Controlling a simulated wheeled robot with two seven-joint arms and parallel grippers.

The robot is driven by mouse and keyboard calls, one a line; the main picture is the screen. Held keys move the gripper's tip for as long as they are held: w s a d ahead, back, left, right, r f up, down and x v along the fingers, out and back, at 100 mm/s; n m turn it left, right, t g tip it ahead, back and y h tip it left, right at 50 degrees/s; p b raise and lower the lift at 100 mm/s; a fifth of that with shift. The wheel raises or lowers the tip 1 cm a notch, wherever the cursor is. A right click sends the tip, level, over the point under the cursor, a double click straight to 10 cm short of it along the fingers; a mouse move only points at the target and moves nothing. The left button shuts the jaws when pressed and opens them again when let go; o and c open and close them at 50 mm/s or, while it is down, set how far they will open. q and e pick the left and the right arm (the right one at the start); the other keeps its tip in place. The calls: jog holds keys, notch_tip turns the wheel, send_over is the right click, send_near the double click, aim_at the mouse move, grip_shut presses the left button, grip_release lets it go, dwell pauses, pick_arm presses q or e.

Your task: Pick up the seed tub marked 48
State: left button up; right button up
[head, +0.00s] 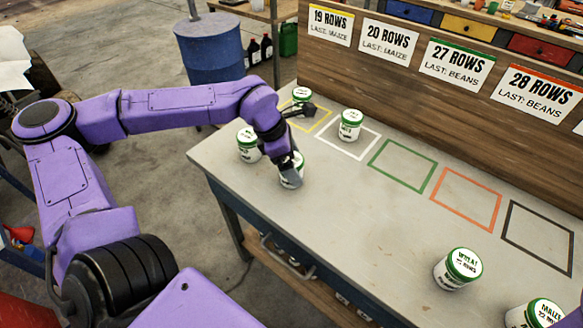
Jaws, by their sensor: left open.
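Several white seed tubs with green-rimmed lids stand on the grey bench (335,190). One tub (290,179) stands near the bench's front left, partly hidden by my left gripper (291,163). The gripper is open and low over this tub; I cannot tell whether it touches. Another tub (249,146) stands just left of it. One tub (302,95) is at the yellow outline and one (350,126) at the white outline. Two more tubs (458,270) (536,315) stand at the front right. I cannot make out 48 on any tub. My right gripper is not in view.
Green (403,188), orange (432,204) and black (506,222) outlines on the bench are empty. A wooden back board (400,85) carries signs for 19, 20, 27 and 28 rows. A blue drum (210,50) stands behind. The bench's middle front is clear.

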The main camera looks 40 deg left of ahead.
pick_arm(q)
jog(key=shift+w+d+f, duration=0.2)
jog(key=shift+d+f, duration=0.05)
jog(key=shift+f, duration=0.4)
jog(key=shift+s, duration=0.1)
jog(key=shift+c, duration=0.6)
jog(key=c, duration=1.1)
jog(key=shift+r, duration=0.1)
